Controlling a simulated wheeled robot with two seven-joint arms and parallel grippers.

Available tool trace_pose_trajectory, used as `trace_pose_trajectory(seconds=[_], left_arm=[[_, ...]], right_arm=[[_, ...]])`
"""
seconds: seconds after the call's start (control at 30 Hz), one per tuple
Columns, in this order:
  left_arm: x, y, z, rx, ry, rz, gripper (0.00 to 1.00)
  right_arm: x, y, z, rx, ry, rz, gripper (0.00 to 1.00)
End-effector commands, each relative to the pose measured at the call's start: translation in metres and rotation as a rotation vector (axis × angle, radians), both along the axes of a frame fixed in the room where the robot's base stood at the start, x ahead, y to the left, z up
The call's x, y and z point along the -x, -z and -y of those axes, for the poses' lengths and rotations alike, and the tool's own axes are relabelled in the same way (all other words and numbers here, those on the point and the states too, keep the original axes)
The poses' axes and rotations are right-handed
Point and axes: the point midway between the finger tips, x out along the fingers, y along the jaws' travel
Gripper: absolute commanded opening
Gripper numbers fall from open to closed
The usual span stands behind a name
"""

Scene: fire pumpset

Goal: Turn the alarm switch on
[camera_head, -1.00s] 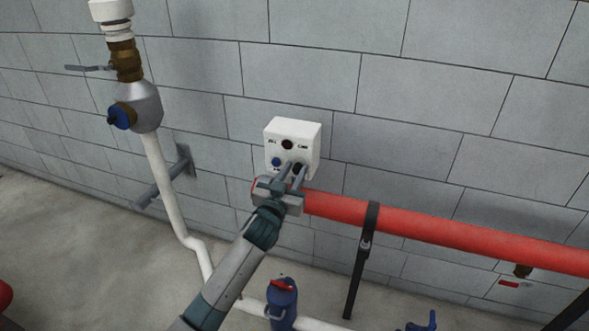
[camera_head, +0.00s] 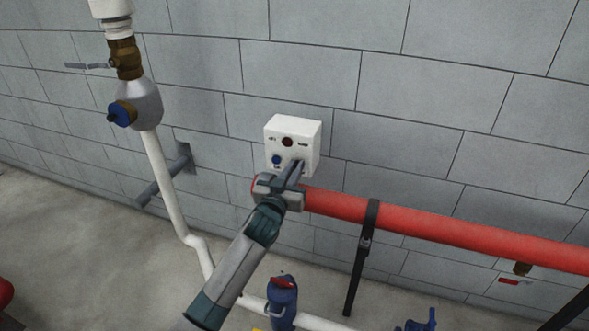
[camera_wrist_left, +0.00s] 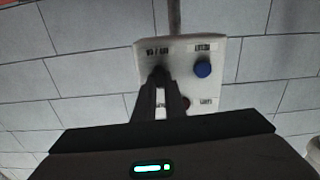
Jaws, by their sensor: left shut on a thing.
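The white alarm box (camera_head: 309,145) is fixed to the block wall in the middle of the head view. It has a dark red round part at the top and a blue round button (camera_head: 276,160) at the lower left. My left gripper (camera_head: 296,167) is at the lower right of its face, shut on the black switch knob. In the left wrist view the box (camera_wrist_left: 223,95) appears upside down, with the blue button (camera_wrist_left: 203,68) right of the fingers. The knob (camera_wrist_left: 159,72) is mostly hidden by the fingertips there. My right gripper is not in view.
A red pipe (camera_head: 430,226) runs just below the box and passes close behind my left gripper. A white pipe (camera_head: 165,185) with a brass and grey valve stands to the left. A blue fitting (camera_head: 283,300) is below. The wall above the box is clear.

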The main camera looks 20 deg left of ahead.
Motion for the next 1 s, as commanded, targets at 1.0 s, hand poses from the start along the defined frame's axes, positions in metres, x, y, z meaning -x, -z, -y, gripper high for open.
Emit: trace_pose_trajectory(seconds=[1.0], left_arm=[[-0.001,-0.001,-0.004,0.819,0.000,-0.025,0.00]], right_arm=[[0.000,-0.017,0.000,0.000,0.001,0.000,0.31]])
